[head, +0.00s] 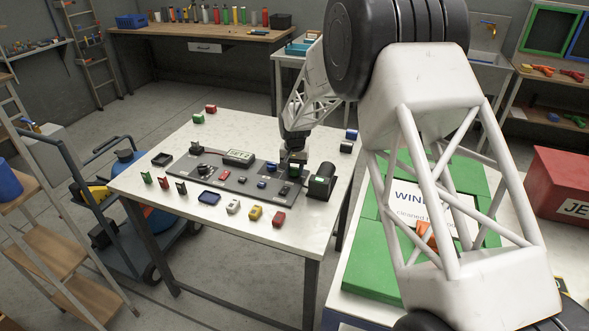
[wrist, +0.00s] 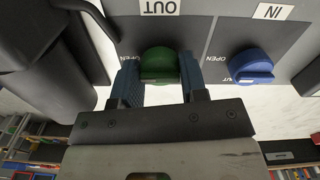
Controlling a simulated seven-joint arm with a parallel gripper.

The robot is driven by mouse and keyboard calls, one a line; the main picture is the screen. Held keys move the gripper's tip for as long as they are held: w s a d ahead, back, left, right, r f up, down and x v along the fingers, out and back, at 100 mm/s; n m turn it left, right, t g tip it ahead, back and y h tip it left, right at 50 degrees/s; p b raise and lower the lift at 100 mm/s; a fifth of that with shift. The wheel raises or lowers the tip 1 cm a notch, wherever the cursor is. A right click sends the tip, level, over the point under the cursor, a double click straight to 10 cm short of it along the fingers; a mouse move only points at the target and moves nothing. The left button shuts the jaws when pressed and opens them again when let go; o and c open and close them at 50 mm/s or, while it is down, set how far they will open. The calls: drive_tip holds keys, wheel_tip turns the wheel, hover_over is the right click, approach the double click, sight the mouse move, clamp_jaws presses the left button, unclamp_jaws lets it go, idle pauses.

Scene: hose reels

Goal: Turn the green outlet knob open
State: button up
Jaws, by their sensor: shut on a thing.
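The green outlet knob (wrist: 160,66) sits under the OUT label (wrist: 159,7) in the wrist view. My gripper (wrist: 160,80) has its blue-padded fingers on both sides of the knob and is shut on it. A blue knob (wrist: 250,66) sits to the right under the IN label (wrist: 274,12), with OPEN printed beside it. OPEN is also printed beside the green knob, partly covered by a finger. In the head view my gripper (head: 294,160) is down at the right part of the dark panel (head: 225,178), and it hides the green knob there.
A black cylindrical part (head: 321,182) stands right of my gripper; a dark rounded body (wrist: 45,60) is close at left in the wrist view. A blue cart (head: 165,245) stands left.

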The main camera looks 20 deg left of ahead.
sight(295, 168)
idle(0.3)
drive_tip(key=o, duration=0.9)
drive_tip(key=shift+r, duration=3.9)
